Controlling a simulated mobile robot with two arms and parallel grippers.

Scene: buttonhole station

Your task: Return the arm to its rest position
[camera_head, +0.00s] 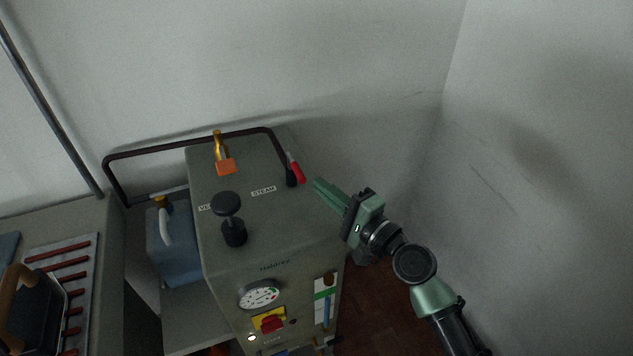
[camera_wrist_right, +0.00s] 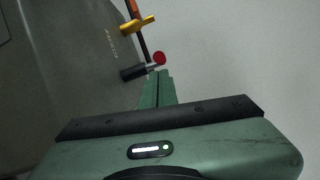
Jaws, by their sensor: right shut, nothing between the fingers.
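My right arm (camera_head: 437,300) comes in from the lower right of the head view. Its green gripper (camera_head: 318,185) is beside the top right edge of the grey steam boiler, close to the red-handled lever (camera_head: 296,170) by the STEAM label. In the right wrist view the gripper fingers (camera_wrist_right: 158,88) are together with nothing between them. The lever's round red end (camera_wrist_right: 159,58) shows just beyond the fingertips; I cannot tell whether they touch. My left gripper is not in view.
The boiler (camera_head: 270,225) carries a black knob (camera_head: 227,203), an orange-tagged brass valve (camera_head: 225,166) and a gauge (camera_head: 260,297). A dark rail (camera_head: 190,142) runs behind it. A blue jug (camera_head: 180,250) and an iron (camera_head: 30,315) are left. White walls enclose the right side.

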